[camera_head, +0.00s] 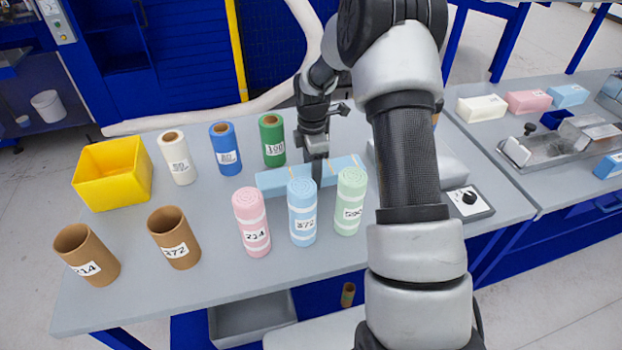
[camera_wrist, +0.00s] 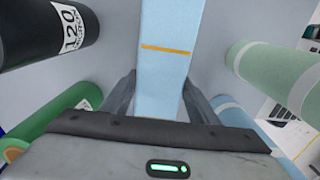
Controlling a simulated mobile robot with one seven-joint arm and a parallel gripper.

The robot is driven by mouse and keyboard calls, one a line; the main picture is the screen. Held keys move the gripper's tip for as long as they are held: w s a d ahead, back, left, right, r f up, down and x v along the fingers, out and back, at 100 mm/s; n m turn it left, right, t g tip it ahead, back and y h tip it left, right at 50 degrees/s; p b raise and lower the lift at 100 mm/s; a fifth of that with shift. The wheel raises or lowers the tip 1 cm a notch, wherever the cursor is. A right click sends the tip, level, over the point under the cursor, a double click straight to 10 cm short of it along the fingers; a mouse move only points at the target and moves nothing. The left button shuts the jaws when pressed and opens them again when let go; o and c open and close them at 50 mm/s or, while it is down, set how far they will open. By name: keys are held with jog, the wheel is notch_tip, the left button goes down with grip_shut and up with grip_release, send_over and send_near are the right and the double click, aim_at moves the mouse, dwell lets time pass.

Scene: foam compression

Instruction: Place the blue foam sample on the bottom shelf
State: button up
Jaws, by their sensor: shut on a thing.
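A long light blue foam bar (camera_head: 275,180) with thin orange lines lies across the grey table, behind the row of foam rolls. My gripper (camera_head: 317,174) points down over its middle and is shut on it. In the wrist view, the bar (camera_wrist: 162,75) runs between my two fingers (camera_wrist: 160,100). I cannot tell if the bar touches the table. Under the table's front edge, a grey tray (camera_head: 250,316) shows low down; much of the lower shelf area is hidden by the tabletop and my arm.
Pink (camera_head: 251,222), light blue (camera_head: 302,212) and green (camera_head: 350,201) rolls stand close in front of the bar. White, blue and green tubes stand behind it, near a yellow bin (camera_head: 112,174). Brown tubes stand front left. Equipment crowds the right; the front-middle table is clear.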

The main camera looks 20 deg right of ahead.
jog(key=shift+f, duration=1.8)
jog(key=shift+f, duration=0.15)
jog(key=o, duration=1)
